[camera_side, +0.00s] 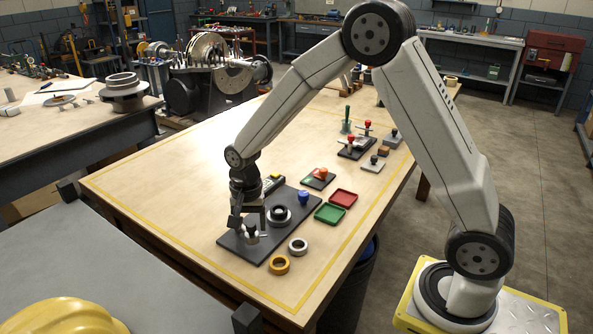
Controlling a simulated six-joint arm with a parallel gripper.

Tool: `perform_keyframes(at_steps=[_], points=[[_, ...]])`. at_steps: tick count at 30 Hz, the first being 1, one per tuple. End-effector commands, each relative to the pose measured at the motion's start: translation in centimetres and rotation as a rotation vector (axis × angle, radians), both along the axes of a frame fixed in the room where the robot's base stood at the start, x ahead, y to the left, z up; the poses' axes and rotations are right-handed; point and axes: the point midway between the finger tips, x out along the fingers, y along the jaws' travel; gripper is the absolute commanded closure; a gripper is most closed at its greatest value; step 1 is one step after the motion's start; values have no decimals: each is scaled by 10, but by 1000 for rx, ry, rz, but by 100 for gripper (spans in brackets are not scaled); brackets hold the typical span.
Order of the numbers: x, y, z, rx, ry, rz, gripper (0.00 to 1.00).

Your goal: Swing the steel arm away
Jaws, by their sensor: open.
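A dark base plate (262,255) lies on the wooden table near its front edge. My gripper (249,222) points down over the left part of this plate, with its fingers apart. A small metal post with a dark cap (252,236) stands on the plate between or just below the fingertips; I cannot tell whether they touch it. A round dark and silver ring part (279,216) sits on the plate to the right of the gripper. A blue knob (303,197) stands at the plate's right end. I cannot make out the steel arm clearly; my gripper may hide part of it.
An orange ring (279,264) and a silver ring (298,247) lie in front of the plate. A green tray (329,214) and a red tray (343,198) are to its right. Fixtures with red knobs (351,143) stand farther back. The table's left side is clear.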

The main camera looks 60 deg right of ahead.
Motion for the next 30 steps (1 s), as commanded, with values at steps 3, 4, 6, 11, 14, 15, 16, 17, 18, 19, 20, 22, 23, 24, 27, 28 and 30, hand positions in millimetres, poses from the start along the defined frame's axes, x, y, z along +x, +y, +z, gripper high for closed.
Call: perform_keyframes(at_steps=[3, 4, 6, 11, 14, 15, 16, 17, 18, 19, 20, 22, 23, 24, 27, 28, 30], points=[[0, 0, 0, -1, 1, 0, 30], [0, 0, 1, -1, 1, 0, 30], [0, 0, 4, -1, 1, 0, 30], [0, 0, 17, 0, -1, 0, 30], [0, 0, 29, 0, -2, 0, 30], [0, 0, 34, 0, -3, 0, 30], [0, 0, 38, 0, -3, 0, 30], [0, 0, 42, 0, -3, 0, 30], [0, 0, 48, 0, -4, 0, 30], [0, 0, 51, 0, -2, 0, 30], [0, 0, 55, 0, -2, 0, 30], [0, 0, 63, 0, -3, 0, 30], [0, 0, 66, 0, -2, 0, 30], [0, 0, 70, 0, -2, 0, 30], [0, 0, 76, 0, -1, 0, 30], [0, 0, 77, 0, -1, 0, 30], [0, 0, 78, 1, -1, 0, 30]])
